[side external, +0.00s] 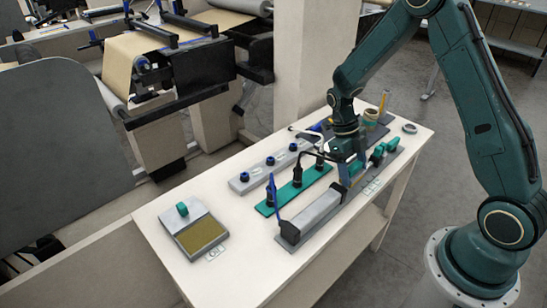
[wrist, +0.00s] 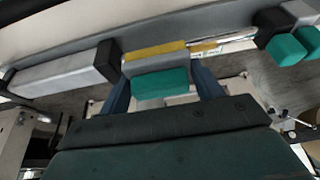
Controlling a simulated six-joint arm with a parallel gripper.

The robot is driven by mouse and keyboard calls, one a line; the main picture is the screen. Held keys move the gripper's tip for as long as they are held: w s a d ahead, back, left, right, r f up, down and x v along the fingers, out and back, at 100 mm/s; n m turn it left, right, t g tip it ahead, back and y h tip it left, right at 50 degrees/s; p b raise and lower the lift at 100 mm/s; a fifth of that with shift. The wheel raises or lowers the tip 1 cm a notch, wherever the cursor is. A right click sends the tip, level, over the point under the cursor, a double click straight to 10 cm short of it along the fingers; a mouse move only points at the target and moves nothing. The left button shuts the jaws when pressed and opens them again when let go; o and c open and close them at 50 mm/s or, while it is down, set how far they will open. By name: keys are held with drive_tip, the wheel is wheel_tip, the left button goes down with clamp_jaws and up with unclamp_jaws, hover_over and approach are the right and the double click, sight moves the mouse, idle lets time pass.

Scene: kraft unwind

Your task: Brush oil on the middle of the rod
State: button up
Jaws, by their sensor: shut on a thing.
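My gripper (wrist: 163,88) is shut on a block-shaped brush (wrist: 160,84) with a teal grip, a grey body and a yellow strip along its far edge. In the side view my gripper (side external: 350,178) is low over the long fixture on the table, hiding most of the brush. The shiny rod (wrist: 225,42) shows just right of the yellow strip, running toward a black block. The strip overlaps the rod's line in the wrist view; I cannot tell whether they touch. The rest of the rod is hidden behind the brush. A tray with an olive-yellow pad (side external: 201,236) lies at the near left.
A grey housing (side external: 313,212) and a teal-and-black clamp (side external: 383,152) stand at opposite ends of the fixture. A teal rack (side external: 293,191) with upright black tools and a grey rack (side external: 262,170) stand alongside. The white table (side external: 160,225) has free room near the tray.

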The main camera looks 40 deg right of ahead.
sight(362, 163)
drive_tip(key=shift+f, duration=0.1)
drive_tip(key=shift+d, duration=0.1)
drive_tip(key=shift+d, duration=0.6)
drive_tip(key=shift+d, duration=0.1)
drive_tip(key=shift+d, duration=0.55)
drive_tip(key=shift+d, duration=0.1)
drive_tip(key=shift+d+f, duration=0.1)
drive_tip(key=shift+d, duration=0.5)
